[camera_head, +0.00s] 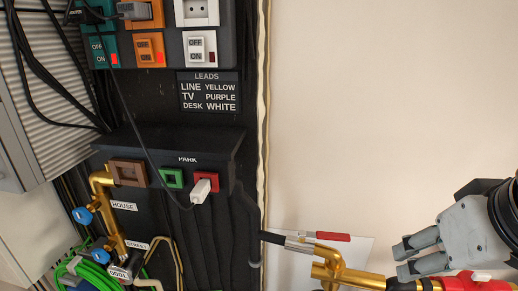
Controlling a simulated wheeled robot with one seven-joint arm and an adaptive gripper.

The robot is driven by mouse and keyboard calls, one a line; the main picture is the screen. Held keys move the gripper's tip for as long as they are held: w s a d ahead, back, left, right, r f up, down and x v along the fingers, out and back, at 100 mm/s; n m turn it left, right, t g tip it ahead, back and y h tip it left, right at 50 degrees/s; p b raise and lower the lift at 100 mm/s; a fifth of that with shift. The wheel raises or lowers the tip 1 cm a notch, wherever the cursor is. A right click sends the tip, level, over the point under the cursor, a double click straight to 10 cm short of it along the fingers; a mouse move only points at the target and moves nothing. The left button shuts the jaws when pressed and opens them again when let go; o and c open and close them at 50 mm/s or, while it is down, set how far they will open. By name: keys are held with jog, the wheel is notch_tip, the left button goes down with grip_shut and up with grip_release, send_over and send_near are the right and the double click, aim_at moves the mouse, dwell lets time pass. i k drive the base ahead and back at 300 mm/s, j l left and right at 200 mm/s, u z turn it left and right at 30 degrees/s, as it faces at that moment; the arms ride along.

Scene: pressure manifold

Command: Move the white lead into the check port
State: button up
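A small white plug (201,190) sits at the red port (206,178) on the black panel under the PARK label. A thin dark cable runs from it up to the left. A green port (171,178) and a larger brown port (128,173) are beside it, both empty. No port in view carries a readable "check" label, so I cannot tell which is the check port. My gripper (405,261) is at the lower right, well away from the plug, its grey fingers pointing left over a brass pipe. Its fingertips look close together, and the gap is unclear.
A switch bank (150,45) with teal, orange and white switches is at the top. A label plate (209,92) lists DESK as WHITE. Brass pipework (345,275) with a red handle runs beneath my gripper. Blue-handled valves (82,215) and green cable are lower left. The pale wall is bare.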

aim_at(200, 192)
jog(key=u, duration=1.7)
jog(key=k+u, duration=0.15)
jog(key=l+z, duration=0.1)
jog(key=z, duration=0.6)
jog(key=k+l, duration=0.1)
jog(key=l, duration=0.3)
jog(key=k+l, duration=0.1)
jog(key=l, duration=0.35)
